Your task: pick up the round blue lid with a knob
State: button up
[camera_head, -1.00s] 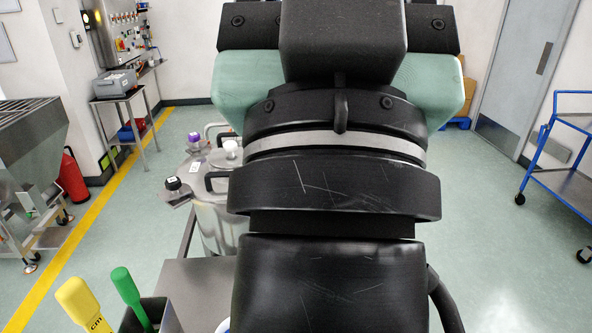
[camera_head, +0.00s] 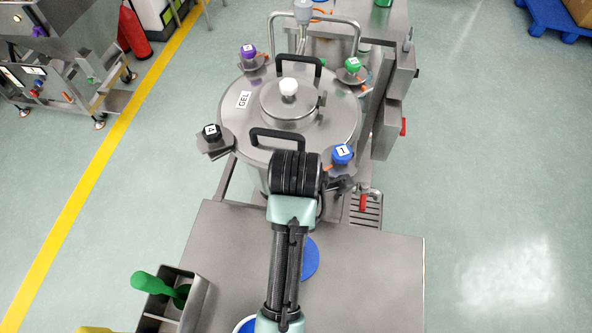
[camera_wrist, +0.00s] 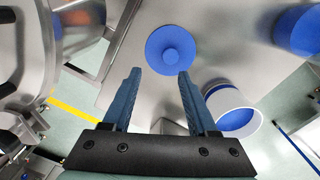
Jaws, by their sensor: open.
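The round blue lid (camera_wrist: 183,37) shows a raised round knob (camera_wrist: 171,56) at its centre in the wrist view. It lies on a grey steel table. In the head view the lid (camera_head: 311,259) is partly hidden behind my arm. My gripper (camera_wrist: 158,73) is open, with two dark blue fingers apart. The lid shows just beyond the fingertips in the wrist view, with nothing between the fingers. I cannot tell the remaining distance. My fingers are not visible in the head view.
A white container with blue inside (camera_wrist: 246,128) stands near the lid. The steel table (camera_head: 375,285) has free room on its right. A holder (camera_head: 196,310) with a green-handled tool (camera_head: 152,284) is at left. A large steel vessel (camera_head: 340,112) stands beyond the table.

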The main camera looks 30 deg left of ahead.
jog(key=shift+n+g, duration=0.3)
jog(key=f, duration=0.2)
jog(key=s+f, duration=0.1)
jog(key=f, duration=0.4)
jog(key=shift+s+d+f, duration=0.1)
jog(key=shift+s+f, duration=0.2)
jog(key=shift+s, duration=0.05)
jog(key=shift+s+d+f+p, duration=0.1)
jog(key=shift+f+p, duration=0.3)
jog(key=shift+f, duration=1.05)
jog(key=shift+d+f+p, duration=0.1)
jog(key=shift+f+p, duration=0.25)
jog(key=shift+f, duration=1.1)
grip_shut()
